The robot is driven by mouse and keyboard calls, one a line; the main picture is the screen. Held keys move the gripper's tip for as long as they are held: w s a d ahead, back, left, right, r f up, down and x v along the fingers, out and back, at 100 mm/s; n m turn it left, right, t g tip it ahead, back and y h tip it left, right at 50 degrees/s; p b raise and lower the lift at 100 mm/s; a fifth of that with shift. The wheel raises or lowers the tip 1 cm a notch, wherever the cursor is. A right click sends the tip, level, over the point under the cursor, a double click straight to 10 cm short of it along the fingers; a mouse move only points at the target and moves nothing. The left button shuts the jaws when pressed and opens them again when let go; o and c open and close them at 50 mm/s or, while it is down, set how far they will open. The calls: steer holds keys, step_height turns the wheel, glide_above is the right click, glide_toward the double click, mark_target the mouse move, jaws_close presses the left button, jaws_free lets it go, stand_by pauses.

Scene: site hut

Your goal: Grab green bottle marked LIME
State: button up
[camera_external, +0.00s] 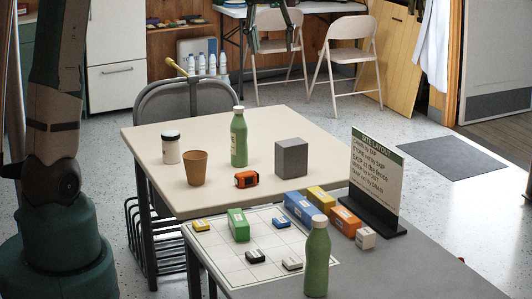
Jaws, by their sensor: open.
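Two green bottles with pale caps stand upright. One green bottle (239,140) is on the beige table, behind an orange item and left of a grey cube. The other green bottle (316,262) is on the grey table at the front, beside the white grid sheet. No LIME marking is legible on either bottle, so I cannot tell which one bears it. My gripper (273,46) is at the top edge of the picture, open and empty, apart from both bottles. Its upper part is cut off by the frame.
The beige table (150,133) also holds a white jar (171,147), a brown cup (195,168), the orange item (246,179) and the grey cube (291,158). Several coloured blocks lie on or near the grid sheet (225,262). A sign (376,180) stands at right.

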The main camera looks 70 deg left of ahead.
steer(key=w+a+f+n+g+p, duration=0.15)
steer(key=a+f, duration=0.25)
steer(key=a, duration=0.9)
steer(key=n+h+p, duration=0.1)
steer(key=n+p, duration=0.1)
steer(key=n, duration=0.1)
glide_toward(239, 107)
steer(key=shift+g, duration=0.25)
steer(key=f, duration=0.9)
steer(key=shift+w+d+f, duration=0.1)
steer(key=shift+w+d, duration=0.05)
steer(key=shift+d, duration=0.05)
steer(key=shift+f, duration=0.25)
steer(key=shift+f+b, duration=0.3)
steer(key=shift+f, duration=0.95)
steer(key=shift+f, duration=0.1)
steer(key=shift+a+f, duration=0.15)
steer(key=shift+f, duration=2.4)
